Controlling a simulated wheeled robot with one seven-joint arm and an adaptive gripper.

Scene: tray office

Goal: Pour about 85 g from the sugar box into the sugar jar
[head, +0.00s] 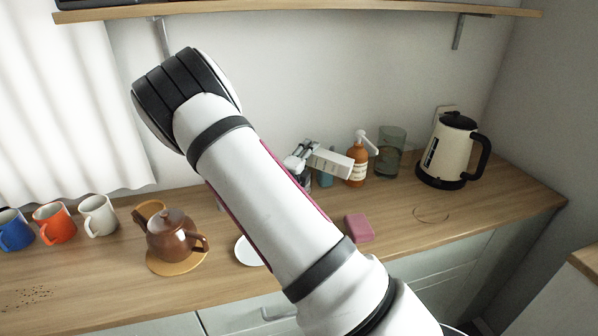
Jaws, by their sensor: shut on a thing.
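My gripper (305,156) shows just past my arm, shut on a white box (331,163), which looks like the sugar box. The box is held nearly on its side, its right end a little lower, in front of the wall and to the left of the orange pump bottle. Any opening or flow of sugar is too small to tell. I cannot pick out the sugar jar for certain. A small teal item (325,179) shows partly below the box. My arm hides the middle of the counter.
An orange pump bottle (357,164), a greenish glass vessel (391,153) and a cream kettle (449,152) stand at the back right. A pink sponge (358,228) lies nearer. A brown teapot (171,237), several mugs and a white disc (249,252) are left. The front right counter is clear.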

